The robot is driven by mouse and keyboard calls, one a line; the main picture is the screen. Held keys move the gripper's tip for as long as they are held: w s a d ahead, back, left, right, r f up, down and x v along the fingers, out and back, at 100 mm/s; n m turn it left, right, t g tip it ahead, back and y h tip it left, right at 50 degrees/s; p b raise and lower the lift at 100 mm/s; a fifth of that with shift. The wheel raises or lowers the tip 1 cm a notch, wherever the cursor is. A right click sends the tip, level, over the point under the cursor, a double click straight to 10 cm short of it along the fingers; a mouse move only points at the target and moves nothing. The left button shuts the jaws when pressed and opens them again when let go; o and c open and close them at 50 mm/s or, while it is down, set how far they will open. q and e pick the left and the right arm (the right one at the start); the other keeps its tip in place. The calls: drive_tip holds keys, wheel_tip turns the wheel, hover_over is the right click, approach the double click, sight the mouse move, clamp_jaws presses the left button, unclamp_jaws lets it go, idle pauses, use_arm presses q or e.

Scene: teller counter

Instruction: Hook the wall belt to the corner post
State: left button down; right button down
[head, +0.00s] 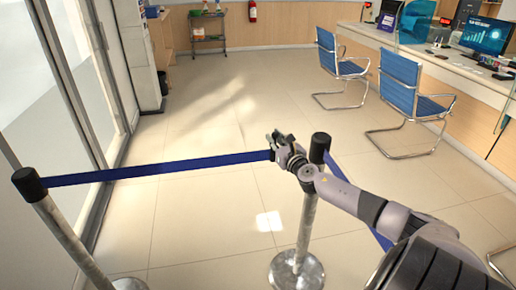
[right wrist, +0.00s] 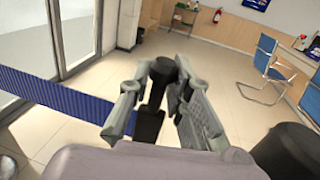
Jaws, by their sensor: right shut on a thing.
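A blue belt (head: 160,170) runs taut from the black head of the left post (head: 28,184) to my right gripper (head: 280,143). In the right wrist view the belt (right wrist: 65,112) comes in from the left. My right gripper (right wrist: 160,90) is shut on the belt's black end piece (right wrist: 149,122). The gripper is just left of the black head of the right post (head: 320,147), apparently the corner post. That head also shows in the right wrist view (right wrist: 287,152), at lower right, apart from the held end. My left gripper is not in view.
A second blue belt (head: 337,168) leaves the right post toward the lower right, partly behind my arm. Glass doors (head: 80,70) line the left. Blue chairs (head: 405,90) stand by the counter (head: 440,70) at right. Tiled floor ahead is clear.

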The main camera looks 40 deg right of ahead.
drive_tip(key=s+d+b, duration=0.3)
drive_tip(key=d, duration=0.3)
drive_tip(key=shift+s+d, duration=0.15)
drive_tip(key=shift+s, duration=0.25)
drive_tip(key=c, duration=1.7)
unclamp_jaws()
drive_tip(key=shift+o, duration=0.2)
